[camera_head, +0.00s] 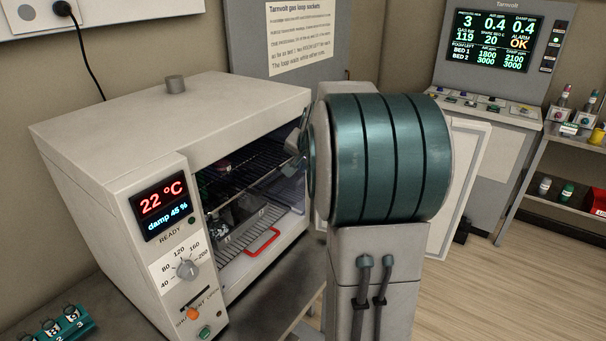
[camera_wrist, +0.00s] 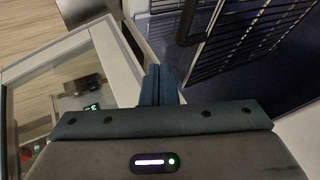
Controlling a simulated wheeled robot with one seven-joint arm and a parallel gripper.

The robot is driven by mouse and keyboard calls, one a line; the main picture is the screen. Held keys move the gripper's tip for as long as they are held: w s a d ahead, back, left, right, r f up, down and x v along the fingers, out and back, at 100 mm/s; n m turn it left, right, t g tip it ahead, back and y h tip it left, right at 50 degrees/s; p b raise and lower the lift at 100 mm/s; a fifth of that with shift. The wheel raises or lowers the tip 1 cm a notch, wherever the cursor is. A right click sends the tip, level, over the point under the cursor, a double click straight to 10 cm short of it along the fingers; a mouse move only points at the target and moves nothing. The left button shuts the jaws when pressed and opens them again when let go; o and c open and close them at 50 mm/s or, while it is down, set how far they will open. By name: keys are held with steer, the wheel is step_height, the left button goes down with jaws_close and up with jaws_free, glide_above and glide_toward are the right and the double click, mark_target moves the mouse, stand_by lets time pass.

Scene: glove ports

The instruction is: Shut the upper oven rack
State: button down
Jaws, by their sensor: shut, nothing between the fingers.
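The oven (camera_head: 110,130) is a light grey cabinet with its front open. Its upper rack (camera_head: 262,160) is a dark wire shelf inside the chamber, its right part hidden behind my arm. A wire rack (camera_wrist: 250,40) also fills the upper right of the wrist view, with a dark curved bar at its left end; I cannot tell which rack it is. My gripper (camera_wrist: 158,85) is shut and empty, its blue fingers together left of the wires. Contact with the rack cannot be told. In the head view my arm covers most of the gripper.
A lower rack with a red handle (camera_head: 262,243) carries a metal tray. The open, white-framed oven door (camera_head: 463,185) stands right of my arm; its glass (camera_wrist: 60,95) fills the wrist view's left. A console (camera_head: 490,95) and a shelf cart (camera_head: 560,160) stand at right.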

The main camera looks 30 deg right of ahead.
steer(key=b+v, duration=0.1)
steer(key=v, duration=0.7)
steer(key=s+a+f+m+t+y+b, duration=0.1)
steer(key=s+a+f+y+b, duration=0.15)
steer(key=s+b, duration=0.35)
steer(key=s+a+f+t+y+b, duration=0.1)
steer(key=s+y+b, duration=0.3)
steer(key=b, duration=0.3)
steer(key=w+a+f, duration=0.2)
steer(key=w, duration=0.3)
steer(key=w+a+f, duration=0.2)
steer(key=w+f, duration=0.1)
steer(key=w, duration=0.2)
steer(key=shift+w+a+p, duration=0.3)
steer(key=shift+a, duration=0.1)
steer(key=w, duration=0.1)
steer(key=w+a, duration=0.1)
steer(key=w, duration=0.1)
steer(key=w+a, duration=0.1)
steer(key=shift+w+a, duration=0.1)
steer(key=shift+w, duration=0.15)
